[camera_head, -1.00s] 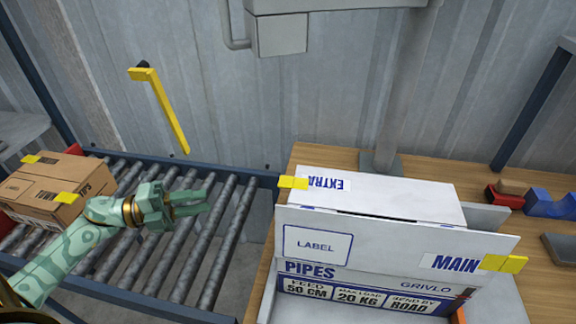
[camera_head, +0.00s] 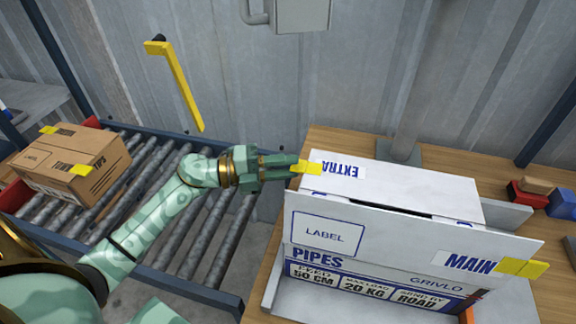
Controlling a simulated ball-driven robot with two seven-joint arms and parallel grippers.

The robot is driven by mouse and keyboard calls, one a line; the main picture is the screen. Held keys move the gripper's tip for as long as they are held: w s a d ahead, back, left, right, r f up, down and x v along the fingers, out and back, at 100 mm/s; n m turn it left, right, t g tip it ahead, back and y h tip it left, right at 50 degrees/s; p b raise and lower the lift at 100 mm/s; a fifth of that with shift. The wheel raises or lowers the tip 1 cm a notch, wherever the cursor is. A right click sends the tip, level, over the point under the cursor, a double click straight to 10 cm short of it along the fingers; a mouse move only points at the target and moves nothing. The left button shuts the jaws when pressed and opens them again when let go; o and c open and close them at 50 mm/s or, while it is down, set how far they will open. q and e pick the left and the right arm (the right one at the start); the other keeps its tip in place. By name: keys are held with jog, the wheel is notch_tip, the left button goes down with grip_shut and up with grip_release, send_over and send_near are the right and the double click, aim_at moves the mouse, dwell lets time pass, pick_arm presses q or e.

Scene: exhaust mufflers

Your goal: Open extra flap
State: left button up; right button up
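The white box (camera_head: 400,258) stands on the wooden table at the right. Its EXTRA flap (camera_head: 400,190) lies across the top, with a yellow tab (camera_head: 308,168) at its left end. The MAIN flap (camera_head: 400,236), with LABEL on it, stands raised in front, with a yellow tab (camera_head: 522,267) at its right end. My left gripper (camera_head: 292,168) is at the EXTRA tab, its fingertips touching or almost touching it. Whether the fingers are closed on the tab is unclear. My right gripper is not in view.
A roller conveyor (camera_head: 180,222) runs along the left, carrying a cardboard box (camera_head: 75,160) with yellow tabs. A yellow bar (camera_head: 182,85) hangs by the wall. Red (camera_head: 524,196) and blue (camera_head: 562,204) blocks lie on the table (camera_head: 328,140) at the right.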

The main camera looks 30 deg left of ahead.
pick_arm(q)
jog(key=shift+w+d, duration=0.25)
grip_shut()
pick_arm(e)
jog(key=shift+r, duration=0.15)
